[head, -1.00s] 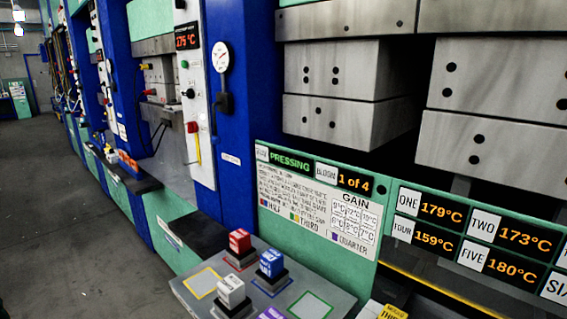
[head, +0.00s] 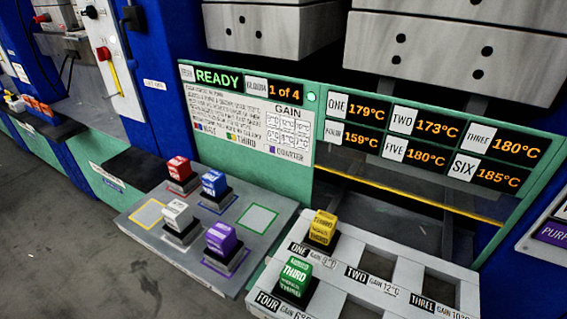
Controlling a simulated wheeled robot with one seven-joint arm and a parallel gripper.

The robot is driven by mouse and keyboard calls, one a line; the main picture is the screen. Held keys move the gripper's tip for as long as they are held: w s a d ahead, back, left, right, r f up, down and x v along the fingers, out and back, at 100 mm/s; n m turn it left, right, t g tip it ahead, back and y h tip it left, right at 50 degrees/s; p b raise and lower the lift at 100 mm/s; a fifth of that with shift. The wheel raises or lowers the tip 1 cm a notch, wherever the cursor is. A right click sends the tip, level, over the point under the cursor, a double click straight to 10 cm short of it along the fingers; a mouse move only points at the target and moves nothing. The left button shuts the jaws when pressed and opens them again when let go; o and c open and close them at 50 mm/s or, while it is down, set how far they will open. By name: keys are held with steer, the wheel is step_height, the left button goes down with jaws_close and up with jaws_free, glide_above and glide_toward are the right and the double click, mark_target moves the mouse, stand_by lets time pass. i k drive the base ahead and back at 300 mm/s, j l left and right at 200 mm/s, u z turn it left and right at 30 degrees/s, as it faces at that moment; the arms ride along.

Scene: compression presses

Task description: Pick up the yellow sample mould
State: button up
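The yellow sample mould (head: 322,228) sits in the slot labelled ONE on a pale grey rack (head: 388,252) at the lower middle of the head view. It is a small block with a dark lower part and stands upright. A green mould (head: 295,278) stands just in front of it, in slot FOUR. My gripper is not in view.
A grey tray (head: 143,239) left of the rack holds red (head: 179,168), blue (head: 214,183), white (head: 178,214) and purple (head: 221,238) moulds. Its yellow-outlined (head: 148,214) and green-outlined (head: 257,218) squares are empty. The press panel (head: 258,120) reads READY and stands behind.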

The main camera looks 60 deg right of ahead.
mark_target(322, 236)
steer(key=z, duration=0.4)
steer(key=i+z, duration=0.1)
steer(key=z, duration=0.35)
steer(key=j+z, duration=0.1)
steer(key=z, duration=0.3)
steer(key=i+j+z, duration=0.1)
steer(key=z, duration=0.35)
